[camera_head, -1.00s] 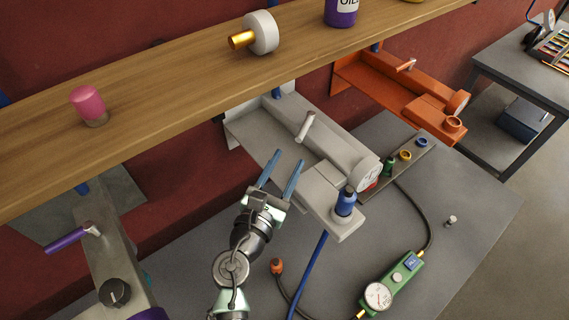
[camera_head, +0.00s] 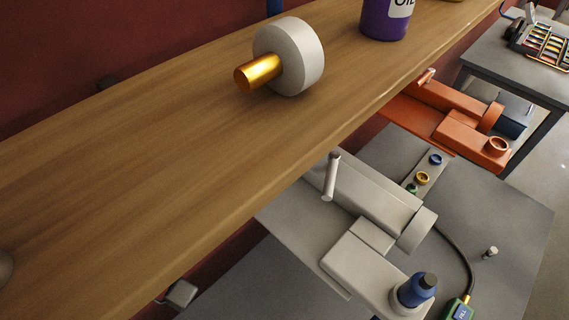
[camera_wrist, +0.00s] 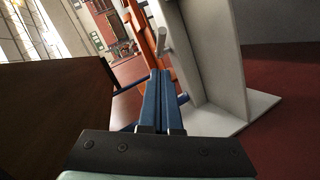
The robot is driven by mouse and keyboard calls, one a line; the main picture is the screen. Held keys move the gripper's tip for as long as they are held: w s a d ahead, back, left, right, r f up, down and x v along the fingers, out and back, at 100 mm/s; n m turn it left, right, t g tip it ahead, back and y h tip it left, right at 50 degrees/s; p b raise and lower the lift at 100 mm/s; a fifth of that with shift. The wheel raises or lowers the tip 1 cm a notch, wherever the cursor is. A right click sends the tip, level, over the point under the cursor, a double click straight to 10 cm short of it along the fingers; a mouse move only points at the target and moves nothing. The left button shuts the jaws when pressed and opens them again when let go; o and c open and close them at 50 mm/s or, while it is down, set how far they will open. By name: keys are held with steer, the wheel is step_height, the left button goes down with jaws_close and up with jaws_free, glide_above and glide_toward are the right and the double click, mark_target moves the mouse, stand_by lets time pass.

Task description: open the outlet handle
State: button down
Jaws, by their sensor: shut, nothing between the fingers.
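A light-grey outlet assembly (camera_head: 375,190) is mounted below the shelf in the head view. Its grey rod handle (camera_head: 331,176) sticks up from the body, close to the shelf's front edge. I cannot tell for certain that this is the outlet handle. In the wrist view, a grey rod (camera_wrist: 162,42) shows beyond the fingertips, beside a pale grey panel (camera_wrist: 212,60). My gripper (camera_wrist: 160,74) shows only in the wrist view, its two blue fingers side by side with nothing between them. It is apart from the rod.
A wooden shelf (camera_head: 130,170) fills much of the head view, bearing a white-and-gold knob (camera_head: 292,56) and a purple bottle (camera_head: 385,20). An orange assembly (camera_head: 455,115) lies to the right. A blue-capped part (camera_head: 416,290) sits on the grey assembly. A dark brown surface (camera_wrist: 55,105) is left of the fingers.

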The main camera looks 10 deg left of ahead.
steer(key=p, duration=0.2)
glide_toward(327, 174)
steer(key=x, duration=0.4)
steer(key=shift+w, duration=0.1)
steer(key=shift+x, duration=0.85)
